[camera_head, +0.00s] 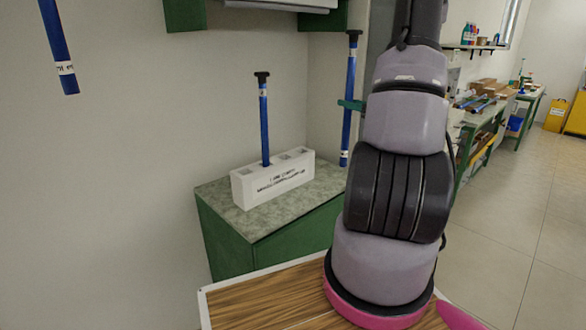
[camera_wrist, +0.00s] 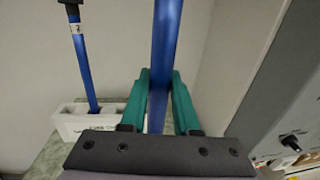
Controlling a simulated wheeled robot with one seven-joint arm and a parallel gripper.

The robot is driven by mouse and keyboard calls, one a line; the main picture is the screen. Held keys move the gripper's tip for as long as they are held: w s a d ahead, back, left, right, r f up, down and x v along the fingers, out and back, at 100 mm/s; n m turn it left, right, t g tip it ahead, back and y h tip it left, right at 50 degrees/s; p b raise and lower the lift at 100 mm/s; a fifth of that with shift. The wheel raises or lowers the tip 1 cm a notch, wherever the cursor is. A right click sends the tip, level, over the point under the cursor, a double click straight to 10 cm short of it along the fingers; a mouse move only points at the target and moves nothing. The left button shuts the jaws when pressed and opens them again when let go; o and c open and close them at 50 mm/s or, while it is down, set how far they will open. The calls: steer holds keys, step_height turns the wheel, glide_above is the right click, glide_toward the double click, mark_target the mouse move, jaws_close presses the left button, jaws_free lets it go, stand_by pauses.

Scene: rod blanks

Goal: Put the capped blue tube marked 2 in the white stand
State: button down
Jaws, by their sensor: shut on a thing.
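The white stand (camera_head: 272,184) is a long block with several square holes and unreadable print, on a small cabinet. A blue tube with a black cap (camera_head: 264,120) stands upright in one of its holes. In the wrist view this stand tube (camera_wrist: 82,62) has a white label that seems to read 2. My gripper (camera_head: 350,104), with teal fingers, is shut on another upright blue tube (camera_head: 349,80), right of the stand and apart from it. The held tube has a black cap and a label near its lower end, unreadable here. It also fills the middle of the wrist view (camera_wrist: 165,55).
The green cabinet (camera_head: 270,260) has a mottled top with bare room around the stand. Walls stand close behind. A workbench (camera_head: 490,115) is at the far right.

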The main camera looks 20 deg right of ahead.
steer(key=s+a+x, duration=0.1)
steer(key=a+x, duration=0.1)
steer(key=x, duration=1.7)
step_height(320, 180, down, 11)
steer(key=w, duration=0.1)
steer(key=shift+a+f, duration=0.2)
steer(key=shift+a, duration=0.1)
steer(key=shift+w+f, duration=0.1)
steer(key=shift+w, duration=0.05)
steer(key=shift+f, duration=0.15)
steer(key=c, duration=0.6)
jaws_free()
steer(key=shift+c, duration=0.2)
